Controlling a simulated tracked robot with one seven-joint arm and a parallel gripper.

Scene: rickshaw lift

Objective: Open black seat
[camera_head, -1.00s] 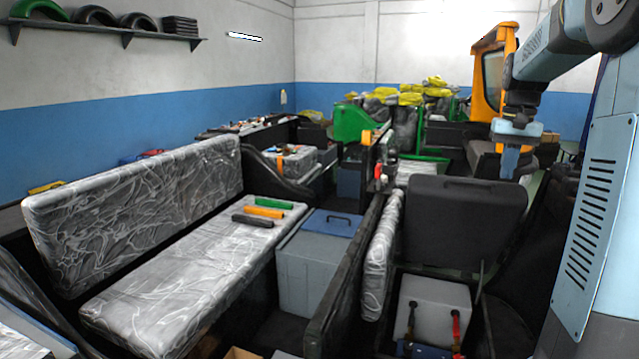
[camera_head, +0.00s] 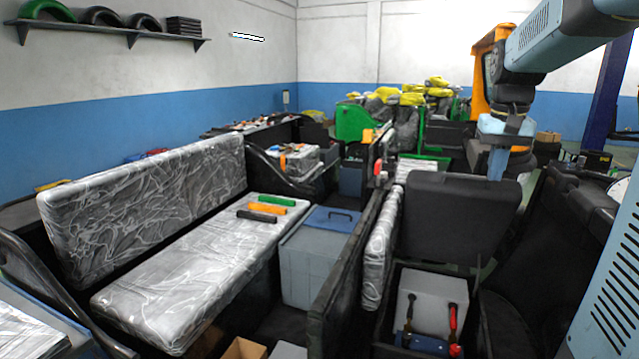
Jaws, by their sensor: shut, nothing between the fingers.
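The black seat (camera_head: 455,220) stands raised and tilted up at the right of the view. Below it is an open compartment holding a grey battery box (camera_head: 432,300) with a black and a red cable clamp on its front. My gripper (camera_head: 497,172) hangs at the end of my blue arm, just behind the raised seat's top edge. Its fingertips are partly hidden behind the seat, so I cannot tell whether they touch it. It is shut with nothing between the fingers.
A long plastic-wrapped seat (camera_head: 190,275) with its backrest lies at left, carrying several coloured grips (camera_head: 262,210). A blue-lidded grey box (camera_head: 315,255) stands beside it. A dark partition (camera_head: 345,270) runs between the box and the open compartment. Shelves and sacks are farther back.

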